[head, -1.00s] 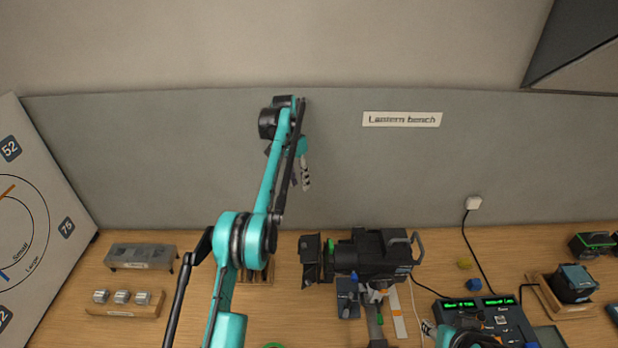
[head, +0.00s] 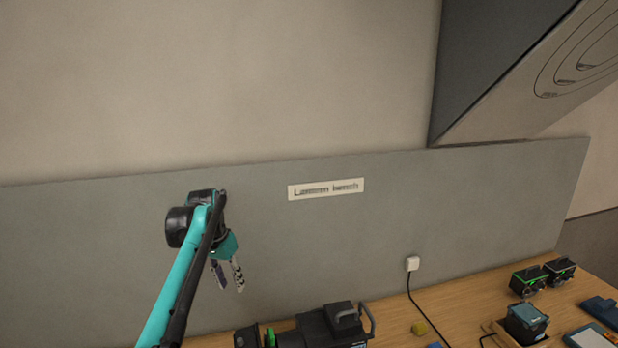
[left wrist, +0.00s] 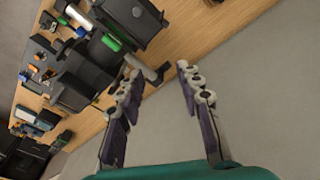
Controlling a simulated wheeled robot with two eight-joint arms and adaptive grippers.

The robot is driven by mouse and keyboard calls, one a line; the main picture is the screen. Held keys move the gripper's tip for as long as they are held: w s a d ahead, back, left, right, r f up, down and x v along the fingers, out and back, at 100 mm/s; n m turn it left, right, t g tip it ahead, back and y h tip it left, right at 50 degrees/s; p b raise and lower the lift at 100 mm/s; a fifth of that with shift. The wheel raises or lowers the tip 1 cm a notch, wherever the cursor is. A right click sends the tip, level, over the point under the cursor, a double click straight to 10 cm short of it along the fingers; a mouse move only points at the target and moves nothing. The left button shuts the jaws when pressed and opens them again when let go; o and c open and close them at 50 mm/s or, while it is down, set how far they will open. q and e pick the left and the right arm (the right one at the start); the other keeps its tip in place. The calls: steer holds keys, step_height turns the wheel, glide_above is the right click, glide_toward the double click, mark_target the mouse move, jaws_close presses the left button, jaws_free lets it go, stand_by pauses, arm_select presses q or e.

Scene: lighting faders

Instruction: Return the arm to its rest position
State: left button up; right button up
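My left arm is raised in front of the grey back panel in the head view. Its left gripper (head: 229,275) hangs down from the wrist, above the bench. In the left wrist view the gripper (left wrist: 158,85) has its two fingers spread apart with nothing between them. The black lantern (head: 335,325) on the bench shows at the bottom of the head view, and black equipment shows beyond the fingers in the left wrist view. My right gripper is in neither view now.
The wooden bench (head: 465,305) runs along the grey panel (head: 400,215). A black and teal battery (head: 526,322) sits in a wooden holder at the right. A cable runs from a white wall plug (head: 412,264). A dark angled box overhangs at upper right.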

arm_select(q)
steer(key=s+d+f+n+t+b, duration=0.1)
steer(key=s+d+f+t+b, duration=0.1)
steer(key=s+f+b, duration=0.9)
steer(key=s+d+f+n+t+y+b, duration=0.1)
steer(key=s+f+n+t+b, duration=0.1)
steer(key=s+f+b, duration=1)
steer(key=s+f+t, duration=0.1)
steer(key=s+f, duration=0.8)
steer(key=f, duration=0.2)
steer(key=shift+s+d+t, duration=0.35)
steer(key=shift+d+t, duration=0.05)
